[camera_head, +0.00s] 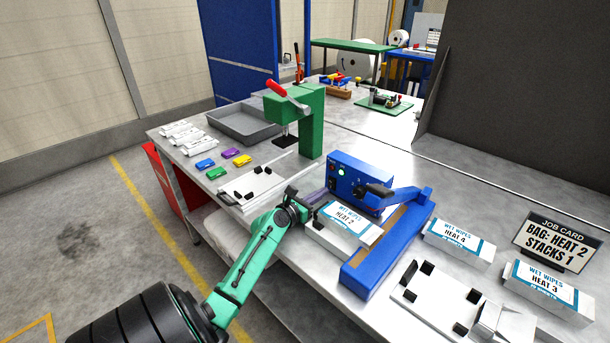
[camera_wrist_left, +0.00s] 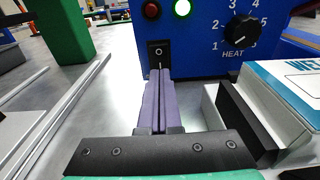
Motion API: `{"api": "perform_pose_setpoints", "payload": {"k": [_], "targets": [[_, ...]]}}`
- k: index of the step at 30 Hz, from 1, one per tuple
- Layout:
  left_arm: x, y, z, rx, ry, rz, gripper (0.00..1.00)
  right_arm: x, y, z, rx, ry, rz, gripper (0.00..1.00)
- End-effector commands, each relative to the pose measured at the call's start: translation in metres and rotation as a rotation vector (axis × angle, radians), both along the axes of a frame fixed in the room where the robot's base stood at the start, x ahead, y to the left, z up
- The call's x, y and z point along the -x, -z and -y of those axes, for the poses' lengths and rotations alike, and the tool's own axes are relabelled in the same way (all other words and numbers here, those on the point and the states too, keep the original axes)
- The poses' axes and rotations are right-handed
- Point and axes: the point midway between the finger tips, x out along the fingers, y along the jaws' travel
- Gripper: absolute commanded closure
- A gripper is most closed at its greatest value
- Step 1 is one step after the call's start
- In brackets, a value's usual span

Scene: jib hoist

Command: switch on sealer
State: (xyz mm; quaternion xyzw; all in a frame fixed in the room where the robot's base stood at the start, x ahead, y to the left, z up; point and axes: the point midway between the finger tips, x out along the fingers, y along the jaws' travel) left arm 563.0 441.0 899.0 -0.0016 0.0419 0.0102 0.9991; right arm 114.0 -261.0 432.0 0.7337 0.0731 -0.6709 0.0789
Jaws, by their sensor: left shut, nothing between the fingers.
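The blue sealer (camera_head: 352,178) stands on the metal bench with its arm over a long blue base. In the left wrist view its front panel (camera_wrist_left: 205,50) shows a black rocker switch (camera_wrist_left: 159,50), a dark red lamp (camera_wrist_left: 151,9), a green lamp (camera_wrist_left: 183,8) that is lit, and a black heat dial (camera_wrist_left: 240,30). My left gripper (camera_head: 319,195) is shut and empty. In the left wrist view its fingertips (camera_wrist_left: 160,75) are at the lower part of the switch; I cannot tell whether they touch it. My right gripper is out of view.
The HEAT 2 wet wipes box (camera_head: 345,224) sits close beside my left gripper, before the sealer. A green press (camera_head: 312,120) and a white fixture plate (camera_head: 262,188) stand to the left. HEAT 4 (camera_head: 458,240) and HEAT 3 (camera_head: 548,287) boxes and a job card (camera_head: 556,242) are right.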

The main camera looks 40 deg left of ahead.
Motion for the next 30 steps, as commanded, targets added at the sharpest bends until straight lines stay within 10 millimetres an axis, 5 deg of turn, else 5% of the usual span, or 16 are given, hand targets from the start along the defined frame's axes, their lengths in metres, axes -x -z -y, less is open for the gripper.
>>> {"api": "perform_pose_setpoints", "payload": {"k": [15,30], "targets": [[0.117,-0.007,0.002,-0.001,-0.001,-0.001,1.00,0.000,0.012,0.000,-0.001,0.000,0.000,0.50],[0.127,-0.010,0.003,-0.002,-0.001,0.000,1.00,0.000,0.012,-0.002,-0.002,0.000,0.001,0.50]]}}
